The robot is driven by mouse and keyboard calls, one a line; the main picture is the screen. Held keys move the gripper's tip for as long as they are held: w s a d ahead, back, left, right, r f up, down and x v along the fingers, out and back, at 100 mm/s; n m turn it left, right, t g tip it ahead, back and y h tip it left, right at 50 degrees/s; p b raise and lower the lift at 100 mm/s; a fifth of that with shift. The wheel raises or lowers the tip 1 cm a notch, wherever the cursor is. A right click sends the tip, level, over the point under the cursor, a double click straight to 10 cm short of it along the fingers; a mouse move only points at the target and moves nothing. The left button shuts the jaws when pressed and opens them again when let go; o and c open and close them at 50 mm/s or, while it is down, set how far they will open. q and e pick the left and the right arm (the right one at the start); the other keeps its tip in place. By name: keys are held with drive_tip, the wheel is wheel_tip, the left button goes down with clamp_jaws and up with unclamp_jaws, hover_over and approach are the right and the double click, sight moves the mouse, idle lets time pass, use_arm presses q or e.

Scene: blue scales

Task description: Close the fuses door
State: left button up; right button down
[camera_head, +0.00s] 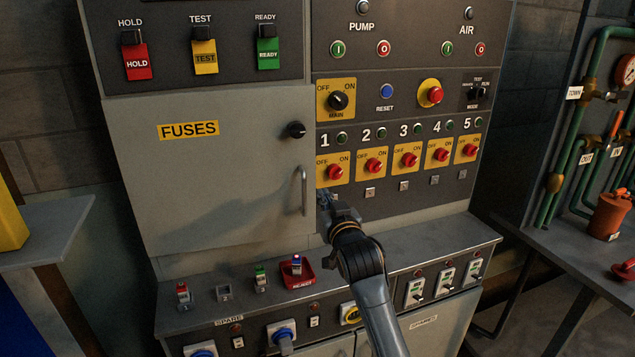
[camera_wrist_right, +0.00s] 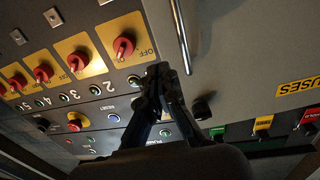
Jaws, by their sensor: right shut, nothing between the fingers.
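The grey fuses door (camera_head: 220,200) with a yellow FUSES label lies flat in the cabinet front in the head view. It has a black knob (camera_head: 295,130) at its upper right and a vertical metal handle (camera_head: 303,191) below. My right gripper (camera_head: 326,199) is shut and empty just right of the handle, near the door's right edge. In the right wrist view the gripper (camera_wrist_right: 160,72) points at the panel beside the door (camera_wrist_right: 240,50), with the handle (camera_wrist_right: 181,35) close by. Contact with the door cannot be told. My left gripper is not in view.
Red rotary switches (camera_head: 374,166) and a switch panel are right of the door. A ledge (camera_head: 340,265) below carries small fuses and a red tray (camera_head: 297,274). A side table (camera_head: 45,230) stands left; a bench with pipes (camera_head: 575,245) stands right.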

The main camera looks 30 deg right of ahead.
sight(314, 179)
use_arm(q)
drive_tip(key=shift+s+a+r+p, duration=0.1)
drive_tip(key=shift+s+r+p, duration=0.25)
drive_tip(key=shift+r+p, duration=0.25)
use_arm(e)
drive_tip(key=x, duration=0.7)
